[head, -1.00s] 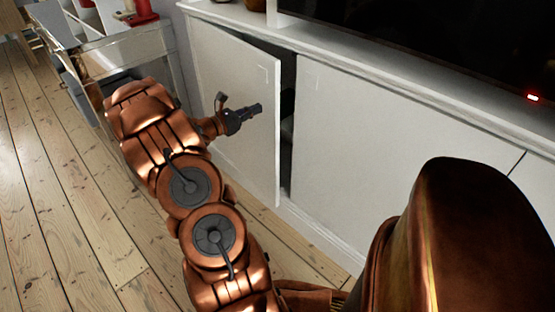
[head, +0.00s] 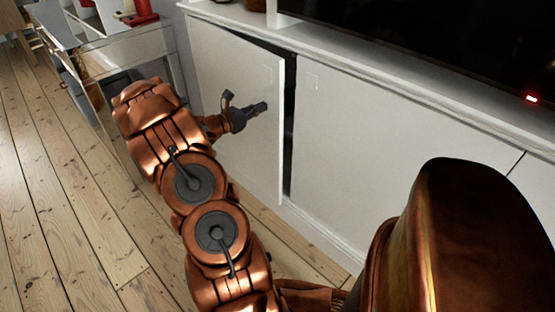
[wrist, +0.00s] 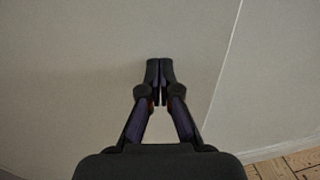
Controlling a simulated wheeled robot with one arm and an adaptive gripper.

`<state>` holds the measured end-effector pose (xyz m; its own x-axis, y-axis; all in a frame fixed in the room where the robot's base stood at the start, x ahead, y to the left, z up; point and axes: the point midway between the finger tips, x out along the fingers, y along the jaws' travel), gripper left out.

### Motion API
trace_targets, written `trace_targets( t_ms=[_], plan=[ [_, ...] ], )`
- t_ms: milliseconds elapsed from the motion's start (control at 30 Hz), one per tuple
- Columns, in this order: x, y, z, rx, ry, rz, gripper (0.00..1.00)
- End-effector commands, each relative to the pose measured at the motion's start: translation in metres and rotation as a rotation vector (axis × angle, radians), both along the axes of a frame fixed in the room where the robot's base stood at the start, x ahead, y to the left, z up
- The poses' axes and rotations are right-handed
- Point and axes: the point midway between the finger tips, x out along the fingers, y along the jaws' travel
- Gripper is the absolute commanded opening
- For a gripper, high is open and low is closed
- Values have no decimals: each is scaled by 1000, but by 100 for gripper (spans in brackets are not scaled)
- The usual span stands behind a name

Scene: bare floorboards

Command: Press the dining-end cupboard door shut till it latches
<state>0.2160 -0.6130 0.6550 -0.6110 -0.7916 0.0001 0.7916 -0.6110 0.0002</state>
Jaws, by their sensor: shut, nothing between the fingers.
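The white cupboard door (head: 215,72) at the left end of the low cabinet stands slightly ajar. A dark narrow gap (head: 289,125) shows along its right edge. My gripper (head: 264,106) is shut and empty, its tips at the door's outer face towards the free edge. In the wrist view the closed fingertips (wrist: 159,65) are against or very close to the pale door panel (wrist: 70,70); I cannot tell contact for certain. The door's edge shows as a slanting light line to the right of the fingers.
The neighbouring white door (head: 350,150) is flush with the cabinet. A dark screen (head: 440,40) stands on the cabinet top. A glass-sided unit with a red object (head: 142,10) is at the upper left. Bare floorboards (head: 50,190) are clear at the left.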

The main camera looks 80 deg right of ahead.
Motion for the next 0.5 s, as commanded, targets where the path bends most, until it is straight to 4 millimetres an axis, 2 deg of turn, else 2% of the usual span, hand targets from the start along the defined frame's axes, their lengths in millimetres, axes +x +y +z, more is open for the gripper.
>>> trace_targets(
  t_ms=[500],
  plan=[
    [-7,-8,0,0,0,-2,0]
  ],
)
